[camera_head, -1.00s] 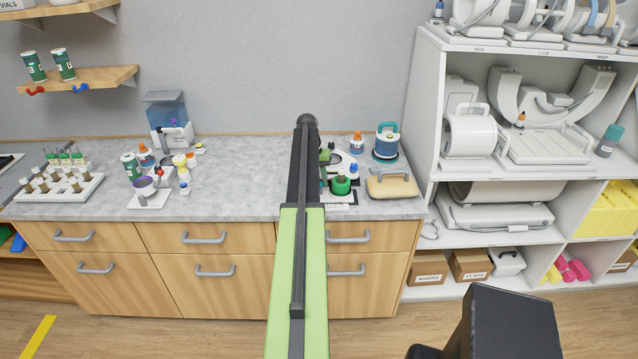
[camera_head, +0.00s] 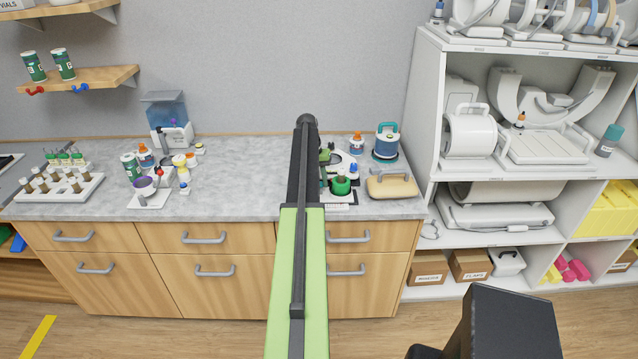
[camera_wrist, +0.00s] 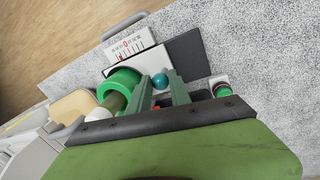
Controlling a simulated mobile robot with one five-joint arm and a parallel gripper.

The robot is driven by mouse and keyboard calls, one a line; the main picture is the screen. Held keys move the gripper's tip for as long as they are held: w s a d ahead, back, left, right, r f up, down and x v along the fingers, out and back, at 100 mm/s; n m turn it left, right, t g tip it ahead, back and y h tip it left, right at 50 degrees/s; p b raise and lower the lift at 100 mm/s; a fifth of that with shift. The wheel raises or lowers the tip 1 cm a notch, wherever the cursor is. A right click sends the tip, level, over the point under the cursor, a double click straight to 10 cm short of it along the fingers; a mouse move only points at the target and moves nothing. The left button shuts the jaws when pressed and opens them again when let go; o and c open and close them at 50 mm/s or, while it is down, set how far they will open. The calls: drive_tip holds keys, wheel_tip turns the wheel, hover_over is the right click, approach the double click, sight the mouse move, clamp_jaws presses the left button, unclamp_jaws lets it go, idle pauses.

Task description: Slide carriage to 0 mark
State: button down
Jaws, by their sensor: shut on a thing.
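In the wrist view, a white scale plate (camera_wrist: 127,46) with red marks and a red 0 lies near the counter's front edge. A teal ball knob (camera_wrist: 160,81) sits between the two green fingers of my gripper (camera_wrist: 159,90), which is shut on it. A pale block (camera_wrist: 152,61) lies between the knob and the scale; I cannot tell whether it is part of the carriage. A pointer against the scale is not clear.
A thick green ring (camera_wrist: 121,82) stands close left of my fingers; it also shows in the head view (camera_head: 341,186). A dark plate (camera_wrist: 187,55) lies to the right. A tan-topped case (camera_head: 392,186) and a blue canister (camera_head: 386,143) stand nearby. The counter's middle (camera_head: 245,180) is clear.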

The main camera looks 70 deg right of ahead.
drive_tip(key=shift+w+a, duration=0.25)
drive_tip(key=shift+w, duration=0.25)
drive_tip(key=shift+w+a, duration=0.2)
drive_tip(key=shift+w, duration=0.3)
drive_tip(key=c, duration=1.2)
unclamp_jaws()
drive_tip(key=shift+s, duration=0.1)
drive_tip(key=w+r+p, duration=0.3)
drive_tip(key=r+p, duration=1.4)
drive_tip(key=shift+w+a, duration=0.15)
drive_tip(key=shift+a, duration=0.05)
